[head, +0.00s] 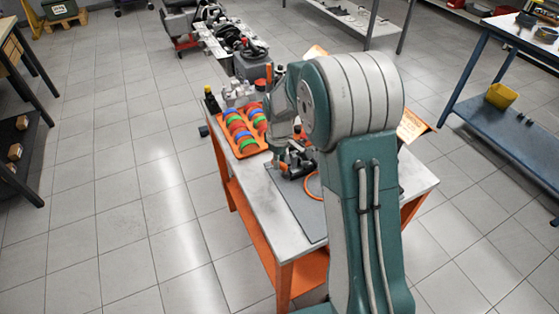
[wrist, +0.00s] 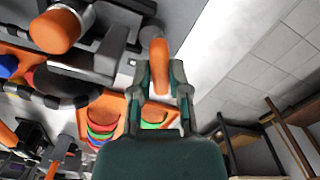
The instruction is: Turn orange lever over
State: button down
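The orange lever (wrist: 159,65) stands between the two fingertips of my gripper (wrist: 160,80) in the wrist view. The fingers lie close along both sides of it and appear shut on it. Its far end shows beyond the fingertips, beside a dark grey metal part (wrist: 100,50). In the head view my arm covers much of the workbench (head: 255,190), and I cannot make out the lever or the fingertips clearly there.
An orange tray (head: 239,148) with red, green and blue rings lies at the bench's left. A thick orange-capped cylinder (wrist: 55,30) stands near the lever. A dark bottle (head: 211,101) stands at the bench's back left. The floor (head: 130,200) left is clear.

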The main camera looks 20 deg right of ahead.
jog(key=shift+m, duration=0.3)
jog(key=shift+w+d+f+m, duration=0.1)
jog(key=shift+d+m, duration=0.15)
jog(key=shift+m, duration=1.25)
jog(key=shift+d+m, duration=0.2)
jog(key=shift+m, duration=1.3)
jog(key=c, duration=0.6)
grip_release()
jog(key=shift+a, duration=0.1)
jog(key=shift+w, duration=0.1)
